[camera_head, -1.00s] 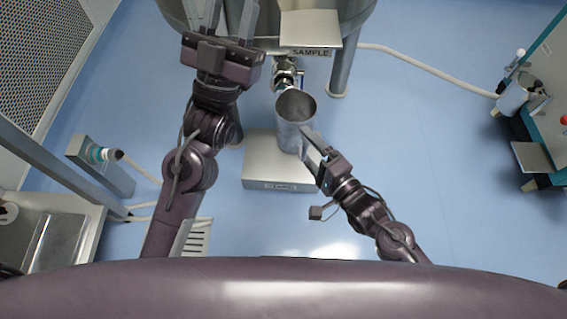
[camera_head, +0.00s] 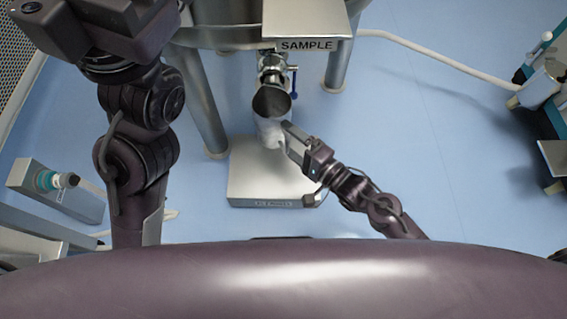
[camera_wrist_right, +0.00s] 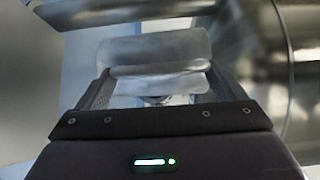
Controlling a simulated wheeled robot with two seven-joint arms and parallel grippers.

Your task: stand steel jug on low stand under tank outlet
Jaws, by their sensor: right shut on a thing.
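The steel jug (camera_head: 268,130) is held near the tank outlet (camera_head: 271,68), its open mouth just below the outlet in the head view. My right gripper (camera_head: 286,138) is shut on the jug's right side; a pale metal piece, likely part of the jug (camera_wrist_right: 158,55), shows between the fingers in the right wrist view. The low stand (camera_head: 270,180) lies on the floor, with the jug's lower end overlapping its far part. I cannot tell whether the jug touches it. My left gripper (camera_head: 125,30) is at the upper left, its fingers cut off by the frame.
The tank's legs (camera_head: 340,68) stand either side of the outlet, and a SAMPLE sign plate (camera_head: 305,20) overhangs it. A blue valve handle (camera_head: 294,80) is close to the jug's mouth. A bench (camera_head: 548,110) stands at the right. Floor between is clear, except a hose (camera_head: 430,55).

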